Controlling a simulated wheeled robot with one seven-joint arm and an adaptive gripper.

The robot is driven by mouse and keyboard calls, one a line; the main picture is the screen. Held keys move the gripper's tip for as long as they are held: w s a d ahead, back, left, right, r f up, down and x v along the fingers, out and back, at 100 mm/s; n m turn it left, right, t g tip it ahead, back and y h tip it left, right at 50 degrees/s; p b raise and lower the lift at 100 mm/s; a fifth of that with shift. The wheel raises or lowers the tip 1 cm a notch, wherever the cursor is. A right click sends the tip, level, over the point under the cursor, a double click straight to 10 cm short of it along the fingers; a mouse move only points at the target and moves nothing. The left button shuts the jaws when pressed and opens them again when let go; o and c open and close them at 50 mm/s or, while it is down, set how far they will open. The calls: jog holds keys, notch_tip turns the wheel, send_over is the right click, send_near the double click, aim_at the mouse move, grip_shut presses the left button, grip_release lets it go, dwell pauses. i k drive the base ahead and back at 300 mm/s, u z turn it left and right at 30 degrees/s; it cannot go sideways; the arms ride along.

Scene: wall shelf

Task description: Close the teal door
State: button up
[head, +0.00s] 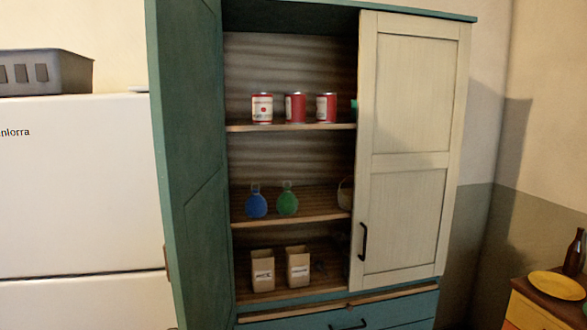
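The teal door (188,150) is the left door of a tall cupboard and stands wide open, swung out toward me on the left. A small part of what may be its handle (167,262) shows at its outer edge. The cream right door (412,150) is shut and has a black handle (363,242). Behind the open door, the cupboard's shelves show. My gripper is not in view.
Red cans (295,107) stand on the upper shelf, a blue flask (256,201) and a green flask (287,199) on the middle one, and two paper bags (298,267) below. A white fridge (80,190) stands left. A yellow plate (557,285) sits at right.

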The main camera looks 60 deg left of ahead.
aim_at(183, 39)
jog(key=z, duration=0.4)
jog(key=k, duration=1.7)
jog(key=u, duration=1.7)
jog(key=i, duration=1.7)
jog(key=z, duration=0.3)
jog(key=k, duration=1.05)
jog(key=u, duration=0.1)
